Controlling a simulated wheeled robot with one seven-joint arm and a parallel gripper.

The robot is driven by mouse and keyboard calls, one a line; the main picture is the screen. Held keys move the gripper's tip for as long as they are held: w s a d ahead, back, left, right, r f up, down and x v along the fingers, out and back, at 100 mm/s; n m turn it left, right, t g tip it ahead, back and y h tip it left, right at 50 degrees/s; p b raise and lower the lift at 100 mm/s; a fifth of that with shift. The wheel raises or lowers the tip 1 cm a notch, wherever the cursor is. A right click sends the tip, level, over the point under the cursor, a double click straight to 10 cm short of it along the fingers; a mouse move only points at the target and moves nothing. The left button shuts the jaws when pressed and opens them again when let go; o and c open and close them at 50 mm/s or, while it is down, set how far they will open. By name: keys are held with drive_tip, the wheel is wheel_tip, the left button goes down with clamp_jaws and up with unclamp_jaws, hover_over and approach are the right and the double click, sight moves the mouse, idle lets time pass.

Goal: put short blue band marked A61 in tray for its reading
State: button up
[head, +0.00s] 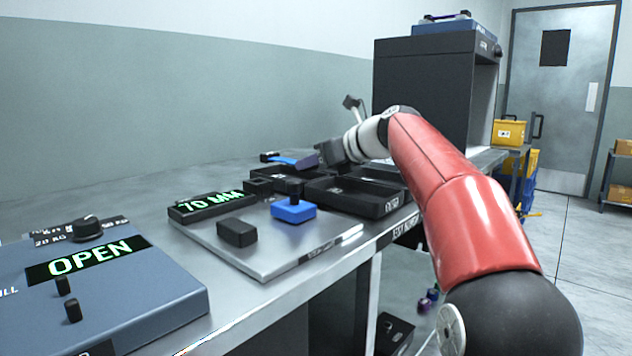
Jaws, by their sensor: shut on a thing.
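My gripper (327,153) is over the far end of the bench, above the back of the black trays. It is shut on a blue band (286,160), which sticks out to its left with a darker purple-blue part close to the jaws. The marking on the band cannot be read from here. The black open trays (375,207) lie below and in front of my gripper; their labels are too small to read. A measuring plate (275,262) stands nearer, with a display (212,204) reading 70 MM, a blue block (293,211) and a black block (237,233).
A blue-grey unit (150,300) with a knob and an OPEN display fills the near left of the bench. A tall dark cabinet (420,95) stands beyond the trays. Yellow bins (508,132) and a door (560,100) are behind. My arm crosses the right side.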

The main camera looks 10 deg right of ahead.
drive_tip(key=shift+f, duration=1.2)
drive_tip(key=shift+f+b, duration=0.1)
drive_tip(key=shift+b, duration=0.2)
